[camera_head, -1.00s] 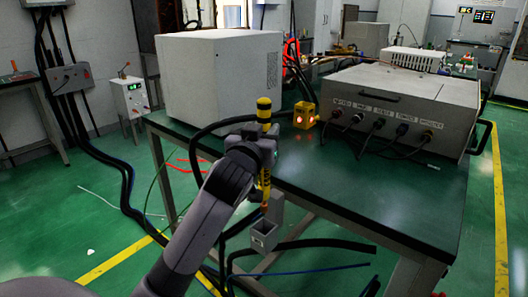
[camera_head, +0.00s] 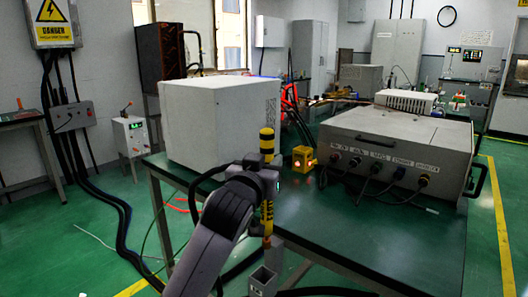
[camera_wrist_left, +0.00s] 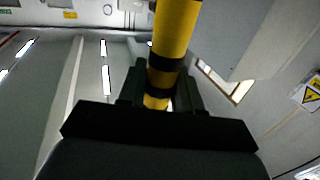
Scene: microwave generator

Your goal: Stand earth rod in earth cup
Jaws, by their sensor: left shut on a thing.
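The earth rod (camera_head: 267,142) is a yellow pole with black bands, held roughly upright. My left gripper (camera_head: 266,180) is shut on it near its middle. In the left wrist view the rod (camera_wrist_left: 172,45) stands between the fingers (camera_wrist_left: 160,90). The earth cup (camera_head: 263,282) is a small grey square holder with a taller back plate, beside the table's front edge. The rod's lower end shows just above the cup, close to the back plate; I cannot tell whether they touch. My right gripper is out of view.
The green table (camera_head: 350,235) carries a white cabinet (camera_head: 220,125), a yellow block with a glowing light (camera_head: 303,160) and a grey generator box (camera_head: 400,150) with connectors. Dark cables hang around the cup and table edge. Floor at the left is mostly open, with cables along it.

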